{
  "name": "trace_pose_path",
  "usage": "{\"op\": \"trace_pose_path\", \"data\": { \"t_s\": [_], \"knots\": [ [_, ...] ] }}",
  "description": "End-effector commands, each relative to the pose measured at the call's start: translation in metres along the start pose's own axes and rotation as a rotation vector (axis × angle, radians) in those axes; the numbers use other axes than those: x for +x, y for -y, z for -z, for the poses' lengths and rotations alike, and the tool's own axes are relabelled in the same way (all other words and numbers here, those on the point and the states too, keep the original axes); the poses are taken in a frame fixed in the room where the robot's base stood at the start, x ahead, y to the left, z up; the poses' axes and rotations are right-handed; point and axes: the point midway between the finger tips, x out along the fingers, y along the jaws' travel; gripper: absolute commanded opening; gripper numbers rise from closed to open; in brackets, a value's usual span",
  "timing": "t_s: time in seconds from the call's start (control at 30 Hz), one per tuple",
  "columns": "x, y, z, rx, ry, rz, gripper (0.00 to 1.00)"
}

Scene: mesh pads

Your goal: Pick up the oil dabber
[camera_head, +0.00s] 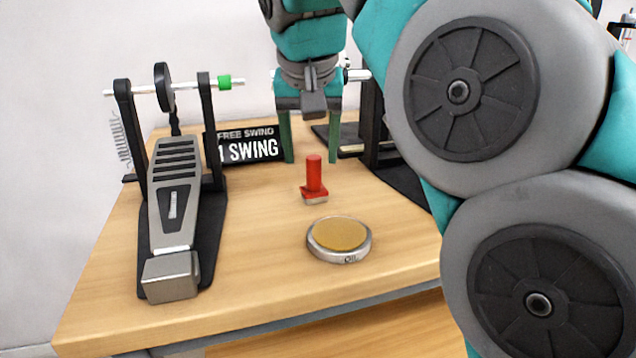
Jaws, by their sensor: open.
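The oil dabber (314,180) is a small red piece with an upright round handle on a wider foot with a pale lower edge. It stands upright on the wooden table (255,275), just behind a round metal tin. My gripper (311,158) points down with its two green fingers spread wide, and nothing is between them.
The round tin (339,239) with a tan pad and "OIL" lettering sits in front of the dabber. A metal foot pedal (172,210) on a black base stands at left. A black "1 SWING" sign (246,146) stands behind. A dark stand (378,140) is partly hidden by my arm.

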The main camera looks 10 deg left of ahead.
Motion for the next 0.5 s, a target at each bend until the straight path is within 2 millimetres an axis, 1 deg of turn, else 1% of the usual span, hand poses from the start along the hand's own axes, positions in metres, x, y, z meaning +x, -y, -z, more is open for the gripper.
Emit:
{"op": "trace_pose_path", "data": {
  "t_s": [0.33, 0.4, 0.5],
  "knots": [
    [0.036, -0.004, -0.003, -0.002, 0.003, -0.001, 0.65],
    [0.04, -0.004, -0.002, -0.002, 0.002, -0.002, 0.65],
    [0.042, -0.004, -0.002, -0.001, 0.001, -0.001, 0.65]
  ]
}}
